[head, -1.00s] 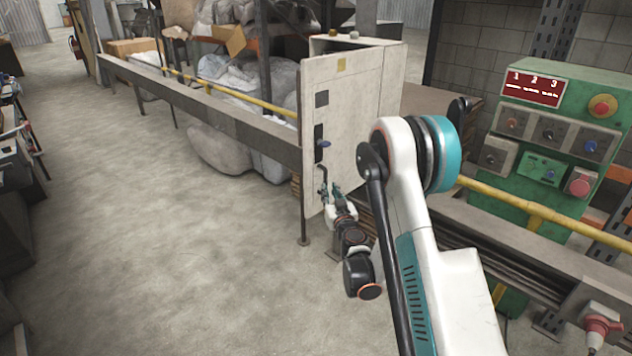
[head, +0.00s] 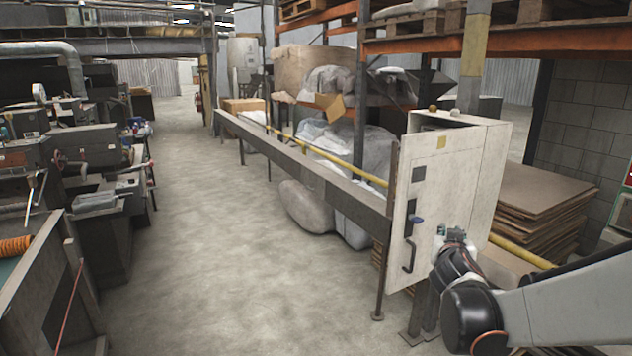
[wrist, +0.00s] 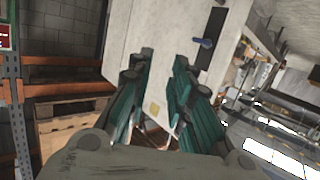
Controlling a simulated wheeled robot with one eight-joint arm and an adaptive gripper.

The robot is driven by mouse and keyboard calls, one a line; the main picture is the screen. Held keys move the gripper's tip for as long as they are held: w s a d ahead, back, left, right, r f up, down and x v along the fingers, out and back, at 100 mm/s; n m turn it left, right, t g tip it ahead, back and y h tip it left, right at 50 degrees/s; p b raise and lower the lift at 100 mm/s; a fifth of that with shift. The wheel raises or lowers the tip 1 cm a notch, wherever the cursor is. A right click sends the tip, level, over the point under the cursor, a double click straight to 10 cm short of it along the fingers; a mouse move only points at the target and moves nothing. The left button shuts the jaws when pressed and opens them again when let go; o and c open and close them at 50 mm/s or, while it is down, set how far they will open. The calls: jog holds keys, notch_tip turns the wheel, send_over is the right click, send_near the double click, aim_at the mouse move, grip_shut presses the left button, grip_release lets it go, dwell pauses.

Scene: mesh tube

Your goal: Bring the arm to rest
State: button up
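My gripper (head: 455,236) is in front of the beige cabinet (head: 458,190), to the right of the black door handle (head: 409,256), and holds nothing that I can see. In the wrist view, its two teal fingers (wrist: 160,78) stand apart with a gap between them, over the cabinet (wrist: 135,45). A blue knob shows on the door in the head view (head: 416,220) and also in the wrist view (wrist: 203,43). My arm reaches in from the right edge of the head view. The fingertips are small and partly hidden in the head view.
A long grey rail (head: 300,170) with a yellow pipe runs left from the cabinet. Stacked brown sheets (head: 535,200) lie right of it, below orange racking (head: 400,45). Machines and benches (head: 100,190) line the left side. The concrete floor (head: 220,230) between is open.

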jog(key=s+a+f+n+g+y, duration=0.1)
jog(key=s+a, duration=0.3)
jog(key=s, duration=0.7)
jog(key=s+a+f+n+g+y, duration=0.1)
jog(key=s+a+f+g+y, duration=0.1)
jog(key=s, duration=0.9)
jog(key=s+a+f+n+g+y, duration=0.2)
jog(key=s+a+g, duration=0.2)
jog(key=s+a, duration=0.3)
jog(key=s, duration=0.4)
jog(key=shift+s+y, duration=0.15)
jog(key=shift+y, duration=0.25)
